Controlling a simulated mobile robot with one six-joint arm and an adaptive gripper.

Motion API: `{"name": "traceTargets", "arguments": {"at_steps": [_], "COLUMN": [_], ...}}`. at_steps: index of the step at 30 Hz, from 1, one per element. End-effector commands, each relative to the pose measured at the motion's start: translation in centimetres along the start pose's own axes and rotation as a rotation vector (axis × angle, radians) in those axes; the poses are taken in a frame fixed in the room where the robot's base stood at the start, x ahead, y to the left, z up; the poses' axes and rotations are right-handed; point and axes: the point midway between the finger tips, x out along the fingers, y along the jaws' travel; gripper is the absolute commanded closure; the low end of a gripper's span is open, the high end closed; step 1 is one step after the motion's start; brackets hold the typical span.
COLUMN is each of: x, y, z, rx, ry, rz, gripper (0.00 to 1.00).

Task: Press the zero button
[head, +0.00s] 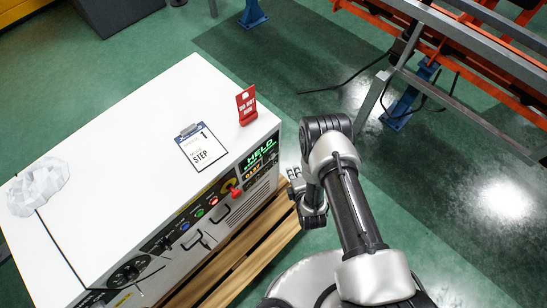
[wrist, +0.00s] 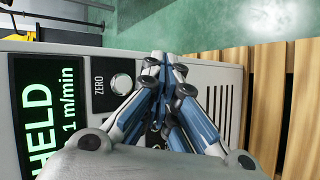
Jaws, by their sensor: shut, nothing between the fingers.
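I cannot tell whether the tips touch the panel. In the head view my gripper (head: 294,176) is beside the right end of the white cabinet (head: 110,150); the zero button cannot be made out there.
A lit green display (wrist: 45,115) reads HELD and 1 m/min. Vent slots and a wooden pallet (wrist: 267,100) are to the right. On the cabinet top are a clipboard (head: 201,148), a red "do not run" sign (head: 246,105) and a crumpled white cloth (head: 38,187).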

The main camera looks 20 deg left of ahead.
Motion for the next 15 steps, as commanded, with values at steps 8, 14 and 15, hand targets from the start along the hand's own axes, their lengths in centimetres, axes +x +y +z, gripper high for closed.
{"name": "traceTargets", "arguments": {"at_steps": [8, 14, 15], "x": [2.8, 3.7, 3.8], "y": [1.9, 2.6, 2.6], "z": [-2.0, -2.6, -2.7], "rx": [-0.001, -0.001, 0.000], "ry": [0.001, 0.000, 0.000], "rz": [0.003, 0.001, 0.000], "gripper": [1.00, 1.00, 1.00]}}
